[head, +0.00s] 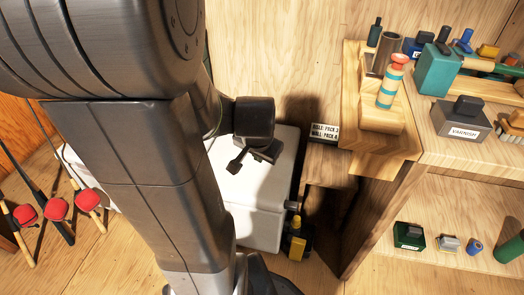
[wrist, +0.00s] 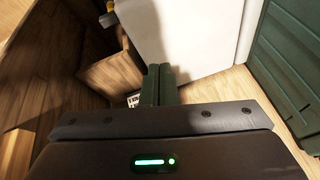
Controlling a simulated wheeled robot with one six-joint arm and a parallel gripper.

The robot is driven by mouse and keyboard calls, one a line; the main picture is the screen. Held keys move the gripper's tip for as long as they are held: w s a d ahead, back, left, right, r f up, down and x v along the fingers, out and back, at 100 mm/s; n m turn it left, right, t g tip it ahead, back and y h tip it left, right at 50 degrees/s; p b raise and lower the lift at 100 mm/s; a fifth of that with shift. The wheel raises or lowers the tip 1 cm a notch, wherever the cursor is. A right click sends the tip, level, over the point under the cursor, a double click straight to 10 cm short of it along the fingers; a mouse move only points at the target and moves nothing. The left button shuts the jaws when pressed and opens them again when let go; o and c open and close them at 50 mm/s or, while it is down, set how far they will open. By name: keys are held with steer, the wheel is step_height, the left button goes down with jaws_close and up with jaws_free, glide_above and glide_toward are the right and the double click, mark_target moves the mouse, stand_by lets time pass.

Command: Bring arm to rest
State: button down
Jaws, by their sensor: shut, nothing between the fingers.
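My gripper (head: 236,165) hangs over a white box-like surface (head: 250,195) in the middle of the head view, with my dark arm crossing the left half of the picture. In the wrist view my gripper's two green-grey fingers (wrist: 159,70) lie side by side, closed together with nothing between them. The white surface also shows beyond the fingers in the wrist view (wrist: 190,30). My arm hides part of the floor and of the white box.
A wooden shelf unit at right holds a striped float (head: 391,85), a varnish tin (head: 461,119) and several bottles. Several rods with red ends (head: 56,209) stand at left. A yellow-and-black item (head: 297,240) is beside the white box.

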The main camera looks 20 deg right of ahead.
steer(key=shift+s+d+r, duration=0.25)
steer(key=shift+s+d, duration=0.05)
steer(key=shift+s, duration=0.25)
steer(key=w+a+f+b, duration=0.5)
steer(key=w+a+f, duration=0.1)
steer(key=w, duration=0.3)
steer(key=shift+f, duration=0.15)
stand_by(0.6)
steer(key=shift+f, duration=0.1)
